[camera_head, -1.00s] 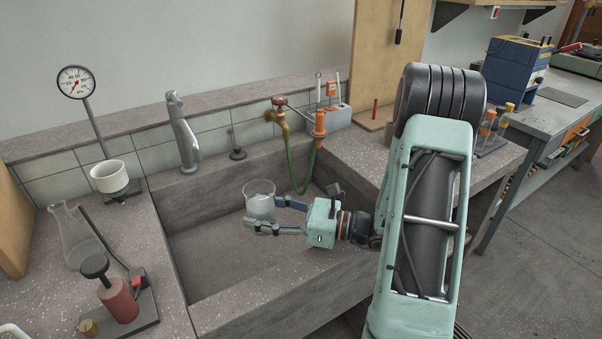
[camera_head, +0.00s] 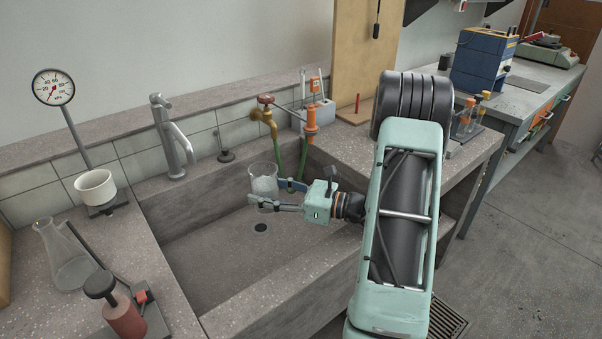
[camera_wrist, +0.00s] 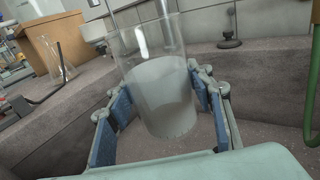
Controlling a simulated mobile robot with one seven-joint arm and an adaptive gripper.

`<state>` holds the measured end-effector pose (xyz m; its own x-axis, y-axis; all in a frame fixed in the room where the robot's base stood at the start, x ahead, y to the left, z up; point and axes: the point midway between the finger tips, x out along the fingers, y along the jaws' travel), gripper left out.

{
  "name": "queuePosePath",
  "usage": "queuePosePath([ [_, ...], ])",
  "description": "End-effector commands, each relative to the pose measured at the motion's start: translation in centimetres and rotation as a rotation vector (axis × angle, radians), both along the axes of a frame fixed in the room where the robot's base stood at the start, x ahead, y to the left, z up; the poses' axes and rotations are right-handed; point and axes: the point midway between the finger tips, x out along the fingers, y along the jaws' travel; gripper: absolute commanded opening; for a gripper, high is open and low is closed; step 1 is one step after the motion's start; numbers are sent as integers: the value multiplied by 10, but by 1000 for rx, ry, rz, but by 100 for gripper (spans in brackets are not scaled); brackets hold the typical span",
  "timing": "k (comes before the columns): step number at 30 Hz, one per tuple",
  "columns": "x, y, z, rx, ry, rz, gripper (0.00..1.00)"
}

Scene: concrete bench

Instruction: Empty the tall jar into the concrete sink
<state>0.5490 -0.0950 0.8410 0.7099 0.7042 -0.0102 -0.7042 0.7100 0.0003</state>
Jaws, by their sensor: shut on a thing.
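The tall jar (camera_head: 263,182) is clear and holds a cloudy whitish content. My gripper (camera_head: 277,194) is shut on the jar, with one finger on each side of it. In the wrist view the jar (camera_wrist: 160,95) stands between the blue-padded fingers (camera_wrist: 165,105), close to upright, and its content fills roughly the lower half. The concrete sink (camera_head: 215,265) is a deep grey basin with a round drain (camera_head: 261,227) in its floor. The jar is over the sink's basin, toward the back right; its exact height above the floor is hard to tell.
A metal faucet (camera_head: 175,140) and a brass tap (camera_head: 268,120) with a green hose stand behind the sink. A conical flask (camera_head: 66,258), a white cup (camera_head: 95,189) under a gauge (camera_head: 53,88), and a red device (camera_head: 122,315) stand on the left counter.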

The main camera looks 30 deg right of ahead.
Motion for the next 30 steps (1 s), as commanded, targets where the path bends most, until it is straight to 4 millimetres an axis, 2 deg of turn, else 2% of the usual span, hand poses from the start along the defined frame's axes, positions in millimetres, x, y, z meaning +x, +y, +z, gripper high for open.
queuePosePath([
  [1, 7, -18, -3, -3, -4, -28, 11],
  [3, 16, -41, -5, -2, -5, -66, 11],
  [9, 33, -95, -6, 0, -8, -150, 11],
  [15, 41, -123, -5, 4, -11, -193, 11],
  [18, 42, -127, -3, -4, -14, -200, 11],
  [23, 41, -122, 2, -89, -38, -200, 11],
  [30, 38, -104, 12, -361, -117, -194, 11],
])
